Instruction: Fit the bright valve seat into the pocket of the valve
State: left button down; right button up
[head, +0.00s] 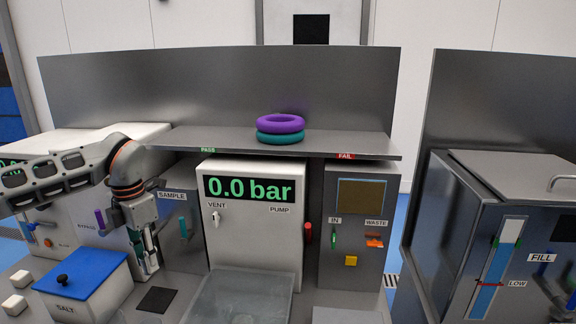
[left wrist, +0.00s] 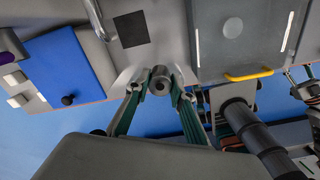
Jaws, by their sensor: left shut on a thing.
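My left gripper (head: 148,268) points down between the blue-lidded salt box and the sample panel in the head view. In the left wrist view, the left gripper (left wrist: 157,88) is shut on a short bright grey metal cylinder (left wrist: 161,78) with a dark round hole in its end, which looks like the valve seat. One finger is on each side of it. It appears held over the grey bench top near its edge. I cannot make out the valve or its pocket in either view.
The salt box (head: 84,284) stands close to the left gripper. A dark square (head: 157,300) and a translucent tub (head: 238,297) lie to its right. The pump cabinet (head: 255,235) stands behind the tub. Purple (head: 280,122) and teal (head: 280,138) rings are stacked on the shelf.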

pick_arm(q)
jog(key=s+d+f+m, duration=0.2)
jog(key=s+d+m, duration=0.4)
jog(key=m, duration=0.9)
jog(key=s+d+f+m, duration=0.3)
jog(key=s+d+m, duration=0.3)
jog(key=m, duration=0.9)
jog(key=shift+s, duration=0.2)
jog(key=w+a+r+n, duration=0.3)
jog(key=w+a+n, duration=0.4)
jog(key=a+n, duration=0.15)
jog(key=w+a+r+n, duration=0.2)
jog(key=w+a+n, duration=0.45)
jog(key=n, duration=0.35)
jog(key=f, duration=0.6)
jog(key=f+b, duration=0.1)
jog(key=f, duration=0.5)
jog(key=a+f, duration=0.1)
jog(key=f, duration=0.6)
jog(key=shift+s+f, duration=0.1)
jog(key=shift+s, duration=0.05)
